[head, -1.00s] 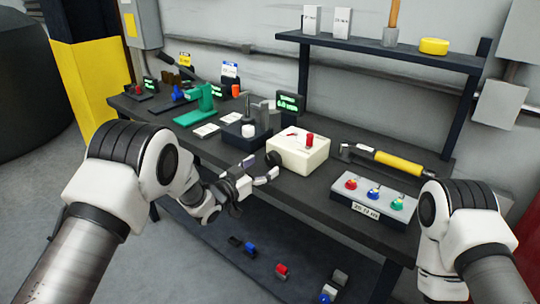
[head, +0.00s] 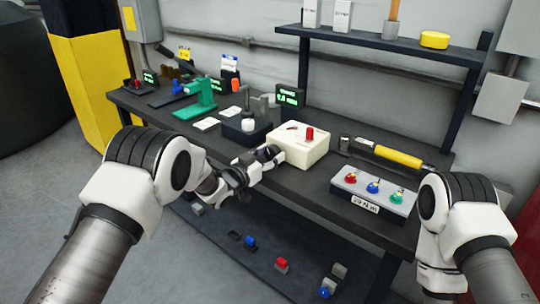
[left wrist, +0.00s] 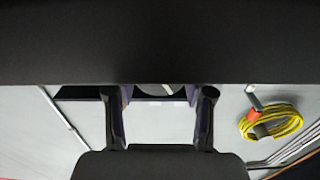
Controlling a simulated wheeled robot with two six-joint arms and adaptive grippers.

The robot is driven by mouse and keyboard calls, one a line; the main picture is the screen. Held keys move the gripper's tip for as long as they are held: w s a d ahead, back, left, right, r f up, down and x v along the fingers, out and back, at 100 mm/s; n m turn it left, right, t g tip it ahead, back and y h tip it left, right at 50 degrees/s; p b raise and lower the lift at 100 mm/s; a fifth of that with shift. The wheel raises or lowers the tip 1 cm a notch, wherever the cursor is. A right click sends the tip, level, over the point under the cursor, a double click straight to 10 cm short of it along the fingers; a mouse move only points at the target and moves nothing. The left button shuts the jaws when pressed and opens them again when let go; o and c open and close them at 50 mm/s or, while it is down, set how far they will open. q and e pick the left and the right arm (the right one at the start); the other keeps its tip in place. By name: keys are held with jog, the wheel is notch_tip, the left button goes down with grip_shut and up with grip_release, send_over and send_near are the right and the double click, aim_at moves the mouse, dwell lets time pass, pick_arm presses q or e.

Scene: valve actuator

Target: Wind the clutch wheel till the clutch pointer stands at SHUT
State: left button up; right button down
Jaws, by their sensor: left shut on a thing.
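The cream actuator box (head: 302,150) stands at the front of the bench. A red knob (head: 310,133) stands on its top. A small red mark (head: 292,128), perhaps the pointer, lies beside the knob; its lettering is too small to read. My left gripper (head: 267,156) is at the box's left front side, shut on the dark clutch wheel, which its fingers mostly hide. In the left wrist view, the two fingers (left wrist: 158,119) stand apart, with a dark rounded shape partly visible beyond them. My right arm shows at the right, but its gripper is out of view.
A lit green display (head: 290,96) stands behind the box. A grey panel with coloured knobs (head: 372,190) and a yellow-handled tool (head: 398,157) lie to the right. A green device (head: 196,100) stands left. Small blocks lie on the lower shelf (head: 220,250).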

pick_arm(q)
jog(key=shift+f+m+b, duration=0.15)
jog(key=shift+m+b, duration=1.4)
jog(key=shift+m, duration=0.15)
jog(key=shift+d+m+b, duration=0.1)
jog(key=shift+m+b, duration=0.9)
jog(key=shift+m, duration=0.3)
jog(key=o, duration=1.2)
jog(key=shift+c, duration=0.2)
jog(key=shift+s, duration=0.1)
jog(key=v, duration=1.2)
